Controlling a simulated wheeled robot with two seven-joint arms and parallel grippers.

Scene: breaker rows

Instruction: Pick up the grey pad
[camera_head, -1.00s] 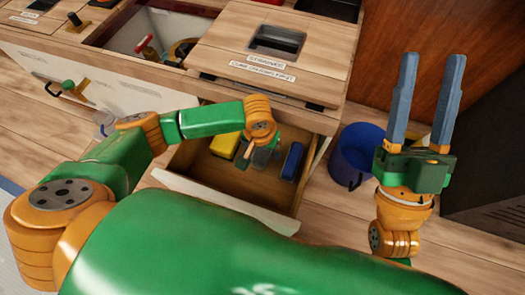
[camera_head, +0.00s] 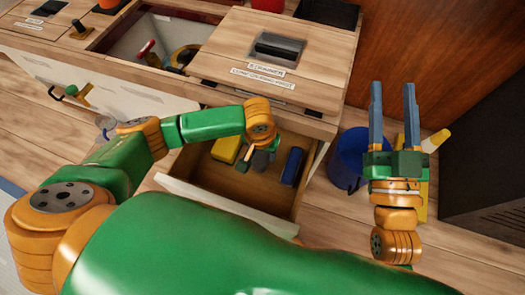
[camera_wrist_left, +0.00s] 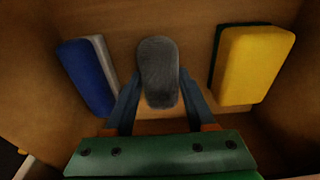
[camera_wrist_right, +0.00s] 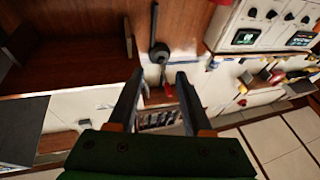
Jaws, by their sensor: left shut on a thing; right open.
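The grey pad (camera_wrist_left: 158,72) stands between the fingers of my left gripper (camera_wrist_left: 158,98) in the left wrist view. The gripper is shut on it, inside the open wooden drawer (camera_head: 222,187). In the head view the pad (camera_head: 262,161) is a small dark shape below my left wrist, partly hidden by it. I cannot tell whether it touches the drawer floor. My right gripper (camera_head: 393,117) is open and empty, pointing up near the blue bin at the right.
A blue pad (camera_wrist_left: 87,77) and a yellow pad (camera_wrist_left: 254,65) lie in the drawer on either side of the grey one, apart from it. A blue bin (camera_head: 347,160) stands right of the drawer. The wooden counter (camera_head: 225,48) overhangs the drawer's back.

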